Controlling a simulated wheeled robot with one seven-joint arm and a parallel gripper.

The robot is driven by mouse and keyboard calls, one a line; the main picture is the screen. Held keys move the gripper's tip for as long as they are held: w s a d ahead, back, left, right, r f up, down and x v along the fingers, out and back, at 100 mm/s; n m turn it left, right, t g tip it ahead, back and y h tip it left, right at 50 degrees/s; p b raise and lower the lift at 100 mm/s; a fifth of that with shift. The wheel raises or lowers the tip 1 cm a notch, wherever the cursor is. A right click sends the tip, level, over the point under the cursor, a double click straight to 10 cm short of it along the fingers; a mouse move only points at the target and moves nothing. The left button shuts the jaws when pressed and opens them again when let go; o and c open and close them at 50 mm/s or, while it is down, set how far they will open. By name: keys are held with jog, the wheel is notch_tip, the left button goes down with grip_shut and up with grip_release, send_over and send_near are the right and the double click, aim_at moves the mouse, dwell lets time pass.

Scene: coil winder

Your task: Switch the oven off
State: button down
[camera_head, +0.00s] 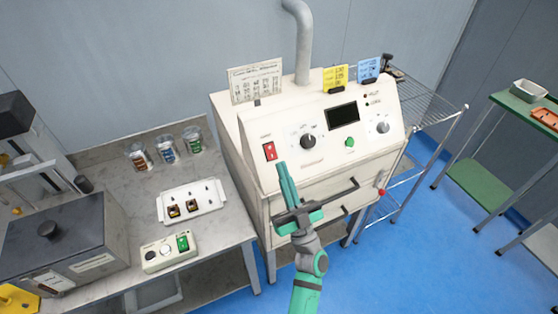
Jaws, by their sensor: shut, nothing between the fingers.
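The oven (252,185) is a cream cabinet on legs in the middle of the head view, with a sloped control panel. A red rocker switch (269,151) sits at the panel's left end. To its right are a dark knob (308,142), a dark display (342,115), a green button (350,142) and a grey knob (383,127). My gripper (281,165) is green and shut, with nothing in it. Its tips appear just right of and slightly below the red switch; whether they touch the panel cannot be told. My arm hides part of the oven's front.
A grey bench at left holds a white tray (190,216), several glass jars, a control box (170,252) with a green switch and a grey machine (62,240). A wire rack (430,105) stands right of the oven. The oven door handle (335,197) sticks out. Blue floor is free in front.

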jog(key=s+d+f, duration=0.1)
jog(key=s+f, duration=0.1)
jog(key=s, duration=0.1)
jog(key=s+d, duration=0.1)
jog(key=shift+s+d+f, duration=0.15)
jog(key=shift+d+f, duration=0.2)
jog(key=shift+f, duration=0.05)
jog(key=s+f+m+g+h, duration=0.2)
jog(key=s+f+h, duration=0.2)
jog(key=s, duration=0.6)
jog(key=s+f+m+g+h, duration=0.2)
jog(key=s+f+h, duration=0.3)
jog(key=s, duration=0.6)
jog(key=s+f+m+g+h, duration=0.2)
jog(key=s+f+h, duration=0.3)
jog(key=s, duration=0.6)
jog(key=shift+s+d+f+g, duration=0.25)
jog(key=shift+f+g, duration=0.2)
jog(key=shift+g, duration=0.45)
